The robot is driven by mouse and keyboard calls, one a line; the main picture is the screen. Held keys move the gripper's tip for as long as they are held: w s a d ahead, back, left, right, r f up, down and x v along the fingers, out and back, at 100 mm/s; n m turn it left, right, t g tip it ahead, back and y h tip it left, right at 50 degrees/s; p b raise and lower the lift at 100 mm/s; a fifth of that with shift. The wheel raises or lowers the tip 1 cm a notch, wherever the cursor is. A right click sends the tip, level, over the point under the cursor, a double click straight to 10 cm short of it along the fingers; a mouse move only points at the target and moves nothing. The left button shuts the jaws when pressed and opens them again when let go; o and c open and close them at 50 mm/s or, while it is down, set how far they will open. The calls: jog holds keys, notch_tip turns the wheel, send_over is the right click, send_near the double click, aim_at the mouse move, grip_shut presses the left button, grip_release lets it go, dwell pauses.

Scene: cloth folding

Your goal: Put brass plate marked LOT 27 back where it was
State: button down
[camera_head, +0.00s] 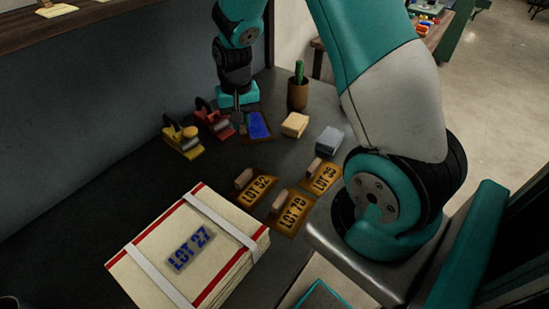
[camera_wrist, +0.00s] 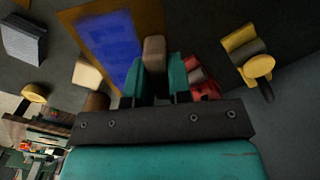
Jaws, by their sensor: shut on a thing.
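My gripper (camera_head: 240,113) is at the back of the table. In the wrist view its two teal fingers (camera_wrist: 156,76) are shut on the tan handle (camera_wrist: 154,53) of a brass plate. This plate (camera_head: 258,125) has a broad blue-painted area and brass-coloured edges, which show in the wrist view (camera_wrist: 151,20). No lettering is readable on it. It lies at or close above the table; I cannot tell if it touches. "LOT 27" stands in blue on a strapped cream package (camera_head: 147,247) at the front.
Brass plates marked LOT 52 (camera_head: 262,187), LOT 70 (camera_head: 297,207) and LOT 38 (camera_head: 331,171) lie mid-table. A red tool (camera_head: 213,119) and yellow tool (camera_head: 181,141) are left of my gripper. A potted cactus (camera_head: 298,93), cream block (camera_head: 295,125) and grey block (camera_head: 329,140) are right.

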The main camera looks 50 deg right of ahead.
aim_at(280, 153)
jog(key=s+d+r+m+b, duration=0.2)
jog(key=s+d+r+m, duration=0.4)
jog(key=d+m, duration=0.4)
jog(key=shift+m, duration=0.3)
jog(key=f, duration=1.2)
jog(key=w+f, duration=0.1)
jog(key=f, duration=0.5)
jog(key=shift+a, duration=0.2)
jog(key=shift+f, duration=0.2)
jog(key=c, duration=1.1)
grip_release()
jog(key=shift+o, duration=0.2)
jog(key=shift+r, duration=0.1)
jog(key=shift+r, duration=0.1)
